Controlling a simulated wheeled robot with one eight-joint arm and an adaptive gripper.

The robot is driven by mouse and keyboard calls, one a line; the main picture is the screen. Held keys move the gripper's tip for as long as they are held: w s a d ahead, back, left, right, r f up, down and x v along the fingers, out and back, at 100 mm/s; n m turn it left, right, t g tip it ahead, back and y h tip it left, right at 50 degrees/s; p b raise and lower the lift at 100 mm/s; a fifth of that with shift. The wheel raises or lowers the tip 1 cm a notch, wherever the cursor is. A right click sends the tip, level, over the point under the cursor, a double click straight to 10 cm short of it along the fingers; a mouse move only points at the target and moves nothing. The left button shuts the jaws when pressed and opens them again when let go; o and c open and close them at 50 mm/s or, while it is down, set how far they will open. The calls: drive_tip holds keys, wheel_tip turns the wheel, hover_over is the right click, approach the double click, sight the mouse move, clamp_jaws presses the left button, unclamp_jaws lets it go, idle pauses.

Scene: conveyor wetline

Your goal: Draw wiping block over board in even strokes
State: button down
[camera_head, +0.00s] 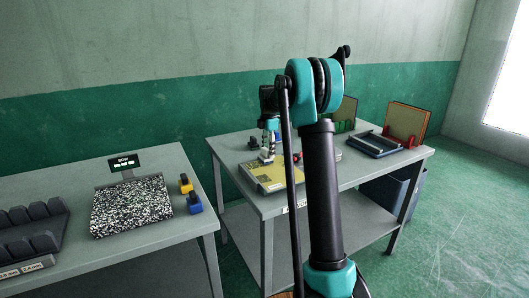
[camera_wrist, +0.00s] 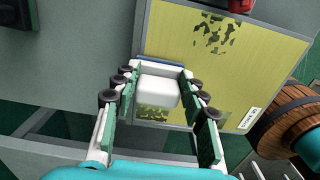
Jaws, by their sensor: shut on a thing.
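The board (camera_head: 276,174) is a yellow panel in a grey frame, lying on the right-hand table. In the wrist view the yellow board (camera_wrist: 185,42) shows dark blotches near its far edge and below the block. The wiping block (camera_wrist: 158,92) is white with rounded edges. My gripper (camera_wrist: 158,82) is shut on the block, one finger on each side, over the near left part of the board. In the head view my gripper (camera_head: 267,156) is small over the board. I cannot tell whether the block touches the board.
A red object (camera_wrist: 240,5) is at the board's far edge. A round wooden thing (camera_wrist: 287,118) is right of the board. A dark blue tray (camera_head: 377,144) and upright panels (camera_head: 407,122) stand farther right on the table. The left table (camera_head: 150,243) holds a speckled panel (camera_head: 131,207).

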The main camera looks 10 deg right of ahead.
drive_tip(key=shift+w+d+f, duration=0.1)
drive_tip(key=shift+w+d, duration=0.1)
drive_tip(key=shift+d, duration=0.5)
drive_tip(key=shift+w+d+r, duration=0.1)
drive_tip(key=shift+w+d, duration=0.15)
drive_tip(key=shift+d, duration=0.4)
drive_tip(key=shift+w+d+f, duration=0.1)
drive_tip(key=shift+w+d, duration=0.1)
drive_tip(key=shift+d, duration=0.5)
drive_tip(key=shift+w+d, duration=0.3)
drive_tip(key=shift+d, duration=0.55)
drive_tip(key=shift+w+d, duration=0.25)
drive_tip(key=shift+d, duration=0.6)
wheel_tip(320, 180, up, 6)
drive_tip(key=shift+r, duration=0.2)
wheel_tip(320, 180, up, 3)
drive_tip(key=shift+f, duration=0.1)
drive_tip(key=shift+s+a, duration=0.1)
